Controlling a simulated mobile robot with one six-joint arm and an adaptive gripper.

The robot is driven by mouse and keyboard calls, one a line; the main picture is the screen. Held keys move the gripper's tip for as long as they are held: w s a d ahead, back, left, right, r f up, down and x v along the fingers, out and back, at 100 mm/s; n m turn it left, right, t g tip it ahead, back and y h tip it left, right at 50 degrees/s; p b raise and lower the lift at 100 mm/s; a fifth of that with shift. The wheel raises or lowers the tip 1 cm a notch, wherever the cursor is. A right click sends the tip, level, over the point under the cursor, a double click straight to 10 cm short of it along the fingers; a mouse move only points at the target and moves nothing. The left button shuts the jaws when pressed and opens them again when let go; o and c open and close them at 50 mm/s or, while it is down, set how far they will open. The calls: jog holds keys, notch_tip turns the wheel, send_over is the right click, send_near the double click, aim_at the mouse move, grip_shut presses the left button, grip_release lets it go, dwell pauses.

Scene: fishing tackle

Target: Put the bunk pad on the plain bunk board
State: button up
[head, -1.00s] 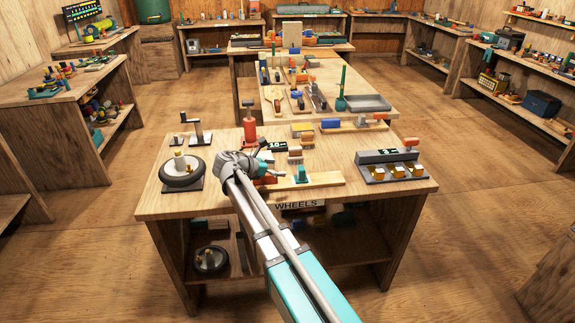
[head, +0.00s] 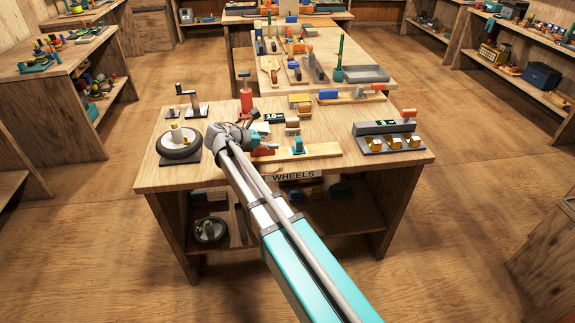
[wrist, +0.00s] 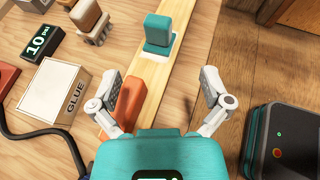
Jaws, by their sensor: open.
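A pale wooden board (head: 320,151) lies along the front of the table; it also runs diagonally through the wrist view (wrist: 178,62). A teal block (head: 298,144) stands on it, over a white patch, beyond my fingertips in the wrist view (wrist: 160,32). A long orange piece (wrist: 138,92) lies at the board's left edge in the wrist view, close to my left finger. I cannot tell for certain which piece is the bunk pad. My gripper (wrist: 158,88) is open, with nothing held between its fingers. In the head view my arm hides part of the board's left end.
A glue box (wrist: 55,88) and a "10 psi" block (wrist: 40,43) stand left of the board. A wheel (head: 180,143) sits at the table's left, and a grey rack (head: 390,140) at the right. Another board (head: 352,97) with blue and orange pieces lies behind.

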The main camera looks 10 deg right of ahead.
jog(key=s+d+f+m+g+y, duration=0.2)
jog(key=s+d+f+m+y, duration=0.15)
jog(key=s+d+m, duration=0.2)
jog(key=s+d+f+m+g+y, duration=0.1)
jog(key=s+d+f+m+y, duration=0.1)
jog(key=s+d+f+m, duration=0.3)
jog(key=s+f+m+g+y, duration=0.1)
jog(key=s+f+m+y, duration=0.1)
jog(key=s+m+y, duration=0.5)
jog(key=shift+s+a+f+m+g, duration=0.15)
jog(key=shift+s+f+m+g, duration=0.25)
jog(key=shift+s+m, duration=2.55)
jog(key=shift+s+n, duration=0.7)
notch_tip(320, 180, up, 11)
jog(key=p, duration=1.1)
jog(key=shift+r, duration=0.15)
